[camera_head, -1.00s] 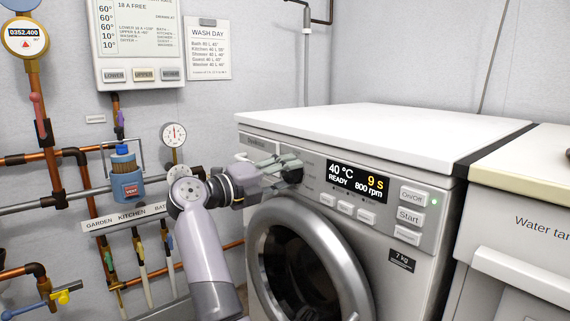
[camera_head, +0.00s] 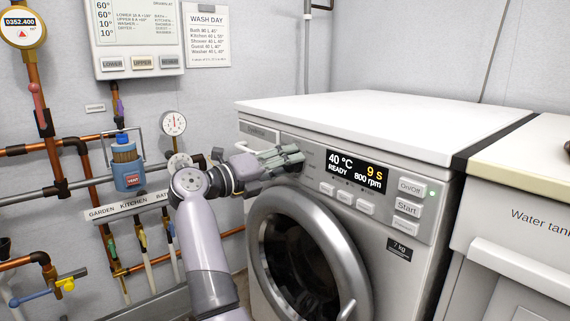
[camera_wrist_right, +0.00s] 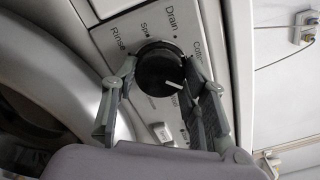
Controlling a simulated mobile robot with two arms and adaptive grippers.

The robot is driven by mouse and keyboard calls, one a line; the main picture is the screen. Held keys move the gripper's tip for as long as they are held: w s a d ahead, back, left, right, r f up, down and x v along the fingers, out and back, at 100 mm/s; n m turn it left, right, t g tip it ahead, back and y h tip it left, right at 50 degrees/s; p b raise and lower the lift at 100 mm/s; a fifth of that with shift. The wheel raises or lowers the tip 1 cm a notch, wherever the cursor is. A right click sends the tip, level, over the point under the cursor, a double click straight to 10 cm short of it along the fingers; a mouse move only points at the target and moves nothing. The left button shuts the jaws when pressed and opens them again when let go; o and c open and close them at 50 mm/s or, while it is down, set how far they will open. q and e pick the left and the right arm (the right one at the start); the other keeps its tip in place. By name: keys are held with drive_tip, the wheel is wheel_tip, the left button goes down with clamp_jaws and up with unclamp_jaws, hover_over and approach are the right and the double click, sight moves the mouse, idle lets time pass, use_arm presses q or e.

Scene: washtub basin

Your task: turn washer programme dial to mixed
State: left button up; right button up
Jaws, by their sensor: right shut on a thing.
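The washer (camera_head: 400,255) stands front-on to the right of my arm, with a display (camera_head: 356,170) reading 40 °C, 9 s, READY, 800 rpm. My right gripper (camera_head: 292,157) is at the left part of its control panel, its fingers covering most of the programme dial. In the right wrist view the black round dial (camera_wrist_right: 156,66) sits between the fingers of my right gripper (camera_wrist_right: 160,78), which are shut on it. The dial's white pointer mark aims to the lower right. My left gripper is not in view.
The round door (camera_head: 305,255) is below the dial. Several buttons (camera_head: 345,197) are right of it, with Start (camera_head: 407,209) further right. Copper pipes and a gauge (camera_head: 174,123) are on the left wall. A water tank (camera_head: 530,220) stands at the right.

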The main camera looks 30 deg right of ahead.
sight(296, 118)
drive_tip(key=o, duration=1.1)
drive_tip(key=shift+o, duration=0.2)
wheel_tip(296, 118, up, 9)
drive_tip(key=shift+s, duration=0.15)
drive_tip(key=shift+r, duration=0.5)
